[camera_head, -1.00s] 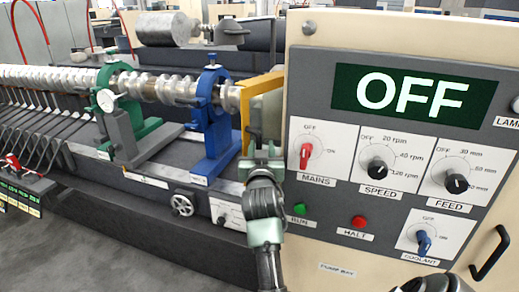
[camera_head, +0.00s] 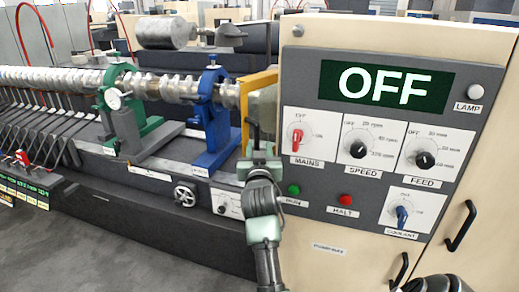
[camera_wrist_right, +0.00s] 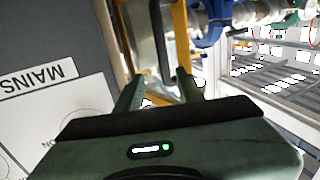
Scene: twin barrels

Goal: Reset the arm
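My right gripper (camera_head: 261,140) stands upright just left of the control panel (camera_head: 300,75), in front of the yellow guard (camera_head: 259,82) at the end of the machine. In the right wrist view its two green fingers (camera_wrist_right: 158,86) are apart with nothing between them. The panel's MAINS label (camera_wrist_right: 38,80) shows upside down at the left there. In the head view the red MAINS knob (camera_head: 297,139) is to the right of the gripper and apart from it. My left gripper is not in view.
The panel display (camera_head: 387,85) reads OFF. SPEED (camera_head: 358,150), FEED (camera_head: 425,160) and COOLANT (camera_head: 402,215) knobs and handles (camera_head: 461,226) lie to the right. Blue (camera_head: 213,125) and green (camera_head: 122,120) supports hold a long shaft at the left. Grey floor (camera_head: 120,260) is clear at lower left.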

